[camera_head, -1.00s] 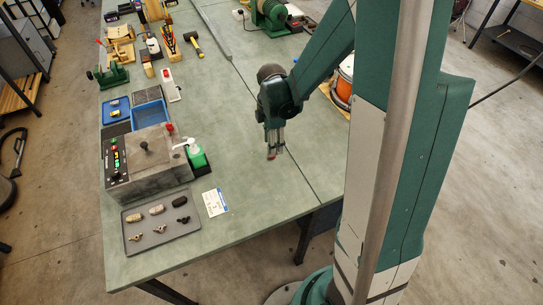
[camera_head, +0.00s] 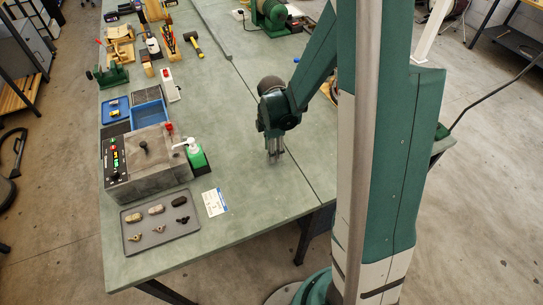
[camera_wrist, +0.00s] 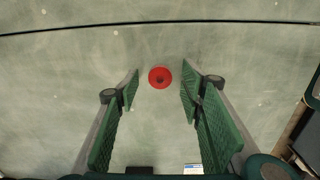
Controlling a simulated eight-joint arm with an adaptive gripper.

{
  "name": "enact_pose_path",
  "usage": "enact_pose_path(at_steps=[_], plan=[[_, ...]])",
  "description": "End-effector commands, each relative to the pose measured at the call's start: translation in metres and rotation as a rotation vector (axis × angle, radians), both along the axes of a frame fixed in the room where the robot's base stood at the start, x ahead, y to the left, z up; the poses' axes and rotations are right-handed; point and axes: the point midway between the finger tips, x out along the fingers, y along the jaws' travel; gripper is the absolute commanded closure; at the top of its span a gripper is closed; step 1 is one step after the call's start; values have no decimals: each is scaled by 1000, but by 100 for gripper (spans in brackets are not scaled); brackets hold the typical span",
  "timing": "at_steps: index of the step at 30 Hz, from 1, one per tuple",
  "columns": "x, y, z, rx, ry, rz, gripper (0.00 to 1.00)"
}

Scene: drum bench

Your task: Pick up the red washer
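The red washer (camera_wrist: 160,77) lies flat on the green bench top in the wrist view, a small red disc with a dark centre hole. My gripper (camera_wrist: 160,88) is open, with one green-padded finger to the left of the washer and one to the right. The washer sits between the fingertips, slightly beyond them in the picture, with clear gaps on both sides. In the head view my gripper (camera_head: 275,157) points down at the bench, and the washer cannot be made out there.
A dark seam (camera_wrist: 60,29) crosses the bench. The surface around the washer is clear.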

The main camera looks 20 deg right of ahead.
Motion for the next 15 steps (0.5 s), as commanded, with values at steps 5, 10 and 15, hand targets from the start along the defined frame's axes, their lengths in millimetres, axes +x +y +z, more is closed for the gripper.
enact_pose_path(at_steps=[5, 10, 15], plan=[[0, 0, -6, 0, 0, 0, 61], [0, 0, -6, 0, 0, 0, 61], [0, 0, -6, 0, 0, 0, 61]])
